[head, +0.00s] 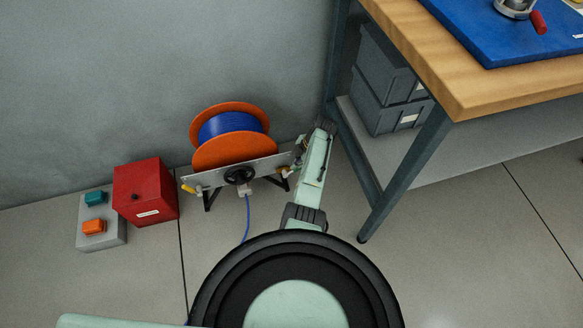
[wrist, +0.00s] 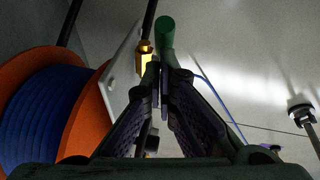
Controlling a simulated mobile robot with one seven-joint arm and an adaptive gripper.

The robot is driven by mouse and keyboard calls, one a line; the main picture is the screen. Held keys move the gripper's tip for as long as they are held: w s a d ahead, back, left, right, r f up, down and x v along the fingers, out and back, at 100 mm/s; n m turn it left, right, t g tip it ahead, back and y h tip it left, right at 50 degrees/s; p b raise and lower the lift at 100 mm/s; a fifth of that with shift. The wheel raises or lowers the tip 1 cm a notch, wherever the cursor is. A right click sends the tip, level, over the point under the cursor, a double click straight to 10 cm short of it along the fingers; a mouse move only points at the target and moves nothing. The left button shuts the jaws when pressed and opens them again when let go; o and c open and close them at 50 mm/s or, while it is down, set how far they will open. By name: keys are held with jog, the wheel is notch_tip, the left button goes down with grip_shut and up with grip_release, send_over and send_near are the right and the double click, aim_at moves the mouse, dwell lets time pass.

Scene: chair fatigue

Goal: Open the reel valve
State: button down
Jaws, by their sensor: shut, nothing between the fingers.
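The hose reel (head: 233,150) has orange flanges and blue hose and stands on the floor by the wall. In the wrist view the reel (wrist: 75,125) fills the left side, next to its light plate (wrist: 119,75). A brass valve body (wrist: 145,57) shows there beside a green handle (wrist: 167,38). I take these to be the reel valve. My gripper (wrist: 161,78) is shut and empty, with its fingertips just below the green handle and beside the brass body. Whether they touch cannot be told. In the head view my arm largely hides this spot.
The plate in front of the reel carries a black handwheel (head: 239,175) and a yellow lever (head: 188,188). A red box (head: 146,192) and a grey button box (head: 101,236) stand to the left. A workbench (head: 440,60) with a leg and shelf is close on the right.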

jog(key=shift+w+d+f+y+b, duration=0.2)
jog(key=shift+d+f+y+b, duration=0.3)
jog(key=shift+f+b, duration=0.15)
jog(key=shift+d+f+b, duration=0.1)
jog(key=shift+f+b, duration=0.15)
jog(key=shift+b, duration=0.3)
jog(key=b, duration=0.2)
jog(key=d+f+b, duration=0.1)
jog(key=shift+w+d+f+b, duration=0.15)
jog(key=shift+w+d+b, duration=0.15)
jog(key=shift+b, duration=0.1)
jog(key=shift+d+f, duration=0.1)
